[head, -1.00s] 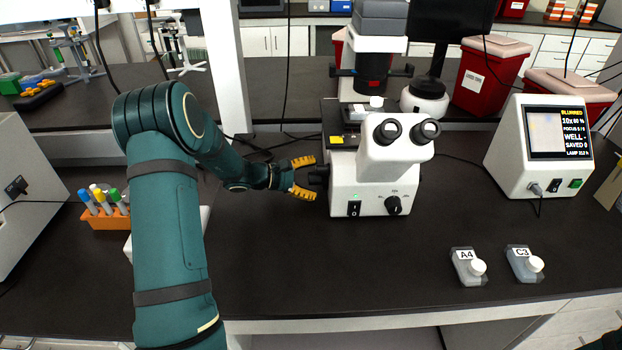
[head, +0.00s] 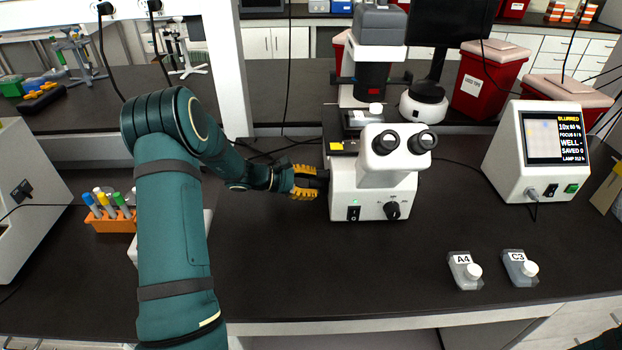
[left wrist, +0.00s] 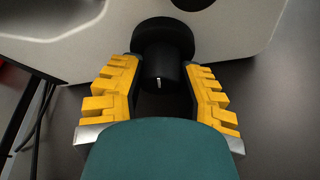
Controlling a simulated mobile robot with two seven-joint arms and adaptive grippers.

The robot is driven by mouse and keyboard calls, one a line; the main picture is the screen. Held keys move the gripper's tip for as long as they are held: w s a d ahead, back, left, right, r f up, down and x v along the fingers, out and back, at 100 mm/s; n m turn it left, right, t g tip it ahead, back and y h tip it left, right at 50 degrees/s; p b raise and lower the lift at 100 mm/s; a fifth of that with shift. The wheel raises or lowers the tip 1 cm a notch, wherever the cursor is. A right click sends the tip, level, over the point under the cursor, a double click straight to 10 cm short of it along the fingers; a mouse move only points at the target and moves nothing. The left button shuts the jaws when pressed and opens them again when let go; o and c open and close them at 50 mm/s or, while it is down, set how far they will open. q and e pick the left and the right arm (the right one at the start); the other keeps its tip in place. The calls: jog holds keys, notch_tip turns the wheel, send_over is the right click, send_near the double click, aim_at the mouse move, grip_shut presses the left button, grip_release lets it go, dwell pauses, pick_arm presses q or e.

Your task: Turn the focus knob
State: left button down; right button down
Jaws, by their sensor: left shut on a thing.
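The microscope (head: 345,204) stands on the dark bench, white with black eyepieces. Its black focus knob (left wrist: 160,62) sticks out from its left side and shows in the left wrist view with a small white mark. In the head view the knob is mostly hidden by my gripper. My left gripper (head: 312,182), with yellow fingers, is shut on the focus knob; in the left wrist view its fingers (left wrist: 162,85) lie on both sides of the knob. The screen (head: 545,138) at right reads "BLURRED". My right gripper is not in view.
An orange rack of tubes (head: 112,222) is at the left behind my arm. Red bins (head: 480,82) stand behind. The bench in front of the microscope is clear.

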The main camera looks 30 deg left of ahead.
pick_arm(q)
jog(key=n+g+p, duration=0.1)
jog(key=n+p, duration=0.2)
jog(key=p, duration=0.1)
jog(key=shift+r+g+h, duration=0.15)
jog(key=shift+g+h, duration=0.25)
jog(key=shift+d+n+g+h+p, duration=0.1)
jog(key=shift+n+g+h+p, duration=0.4)
jog(key=shift+n+p, duration=0.5)
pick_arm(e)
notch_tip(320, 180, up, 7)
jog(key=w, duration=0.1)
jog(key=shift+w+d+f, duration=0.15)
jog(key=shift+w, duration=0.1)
pick_arm(q)
jog(key=shift+f, duration=0.2)
jog(key=c, duration=0.6)
grip_release()
jog(key=shift+o, duration=0.2)
jog(key=v, duration=1.2)
jog(key=shift+w+r, duration=0.1)
jog(key=shift+r, duration=0.05)
